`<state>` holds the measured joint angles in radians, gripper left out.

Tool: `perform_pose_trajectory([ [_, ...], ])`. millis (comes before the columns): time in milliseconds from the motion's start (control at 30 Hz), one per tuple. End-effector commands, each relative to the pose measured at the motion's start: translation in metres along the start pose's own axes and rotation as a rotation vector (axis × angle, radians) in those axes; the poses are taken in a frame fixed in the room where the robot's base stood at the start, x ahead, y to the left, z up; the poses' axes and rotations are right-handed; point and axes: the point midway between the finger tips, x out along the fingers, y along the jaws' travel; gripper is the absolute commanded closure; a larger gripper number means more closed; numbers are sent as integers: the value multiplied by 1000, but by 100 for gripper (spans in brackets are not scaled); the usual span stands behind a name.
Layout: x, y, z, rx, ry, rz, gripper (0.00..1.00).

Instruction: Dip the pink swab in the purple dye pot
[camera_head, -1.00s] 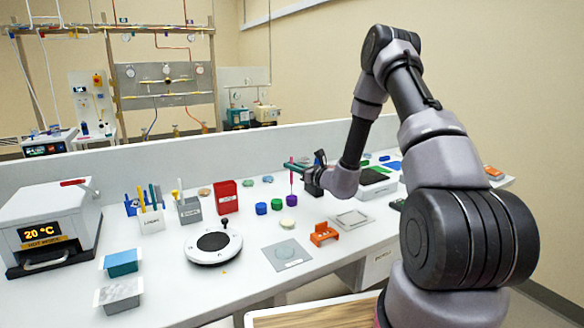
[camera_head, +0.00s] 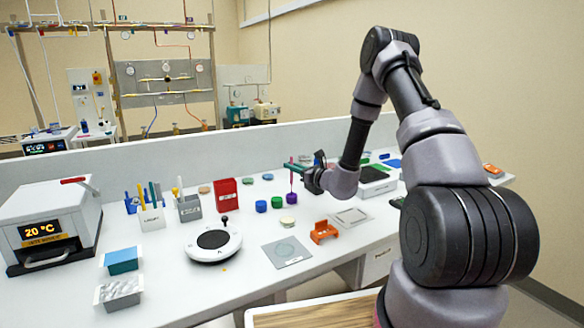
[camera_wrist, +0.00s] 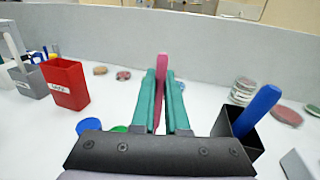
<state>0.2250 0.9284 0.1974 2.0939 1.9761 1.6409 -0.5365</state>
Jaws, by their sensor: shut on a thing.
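My gripper (camera_head: 290,164) has teal fingers and is shut on the pink swab (camera_head: 291,180), holding it roughly upright above the purple dye pot (camera_head: 292,198). The swab's lower end meets the pot's top in the head view; I cannot tell how far inside it is. In the wrist view the pink swab (camera_wrist: 162,68) stands between the two teal fingers of my gripper (camera_wrist: 161,90). The purple pot is hidden there behind the gripper.
The blue pot (camera_head: 261,206) and green pot (camera_head: 276,202) stand just left of the purple one. A red box (camera_head: 225,195) stands farther left. An orange rack (camera_head: 323,232) is in front. A black holder (camera_wrist: 232,130) with a blue item is close right of the fingers.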

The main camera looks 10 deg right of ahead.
Motion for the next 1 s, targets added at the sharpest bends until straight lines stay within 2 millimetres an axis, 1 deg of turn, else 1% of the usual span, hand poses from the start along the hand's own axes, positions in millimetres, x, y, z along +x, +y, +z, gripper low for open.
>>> perform_pose_trajectory([
  [367,0,0,1,0,2,1,100],
  [1000,0,0,52,-2,0,1,100],
])
